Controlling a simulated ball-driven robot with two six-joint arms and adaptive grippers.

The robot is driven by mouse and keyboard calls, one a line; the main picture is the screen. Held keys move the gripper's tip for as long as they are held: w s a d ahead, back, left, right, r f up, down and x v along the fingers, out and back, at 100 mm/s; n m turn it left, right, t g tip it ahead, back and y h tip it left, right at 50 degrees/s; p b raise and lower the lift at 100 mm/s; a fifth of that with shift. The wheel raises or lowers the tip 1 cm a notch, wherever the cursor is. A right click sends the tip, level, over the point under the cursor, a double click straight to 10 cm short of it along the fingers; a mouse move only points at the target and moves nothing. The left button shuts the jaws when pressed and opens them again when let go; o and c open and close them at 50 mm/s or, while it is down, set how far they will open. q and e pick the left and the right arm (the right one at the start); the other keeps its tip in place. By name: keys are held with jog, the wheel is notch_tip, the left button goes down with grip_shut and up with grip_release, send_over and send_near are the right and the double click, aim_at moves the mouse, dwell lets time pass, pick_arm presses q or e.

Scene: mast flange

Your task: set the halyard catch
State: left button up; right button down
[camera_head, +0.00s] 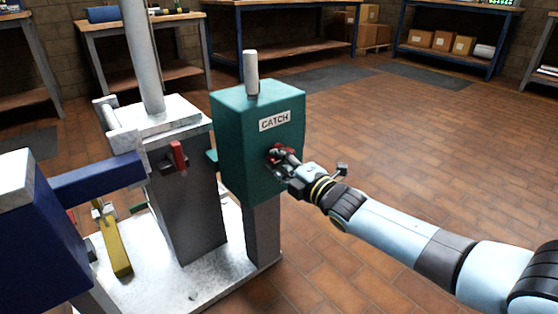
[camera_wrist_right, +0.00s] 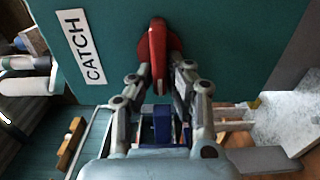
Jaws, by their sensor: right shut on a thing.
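The halyard catch is a green box (camera_head: 232,135) on a grey post, with a white label reading CATCH (camera_head: 274,120) on its face. A red handle (camera_head: 272,155) sits on that face below the label; in the right wrist view the red handle (camera_wrist_right: 157,45) stands out from the green box (camera_wrist_right: 225,40). My right gripper (camera_head: 282,162) reaches in from the right and is shut on the red handle, with its fingers on both sides of it in the right wrist view (camera_wrist_right: 160,75). The fingers partly hide the handle in the head view. My left gripper is not in view.
A grey mast (camera_head: 143,50) stands on a pedestal left of the green box, with a small red lever (camera_head: 178,155) on it. A blue box (camera_head: 35,240) and a yellow bar (camera_head: 115,245) are at the left, on or near the white base plate (camera_head: 190,290). The tiled floor at right is clear.

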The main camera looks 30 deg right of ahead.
jog(key=shift+f, duration=0.1)
jog(key=c, duration=1.3)
grip_release()
jog(key=s, duration=0.8)
jog(key=s+d, duration=0.1)
jog(key=s, duration=0.3)
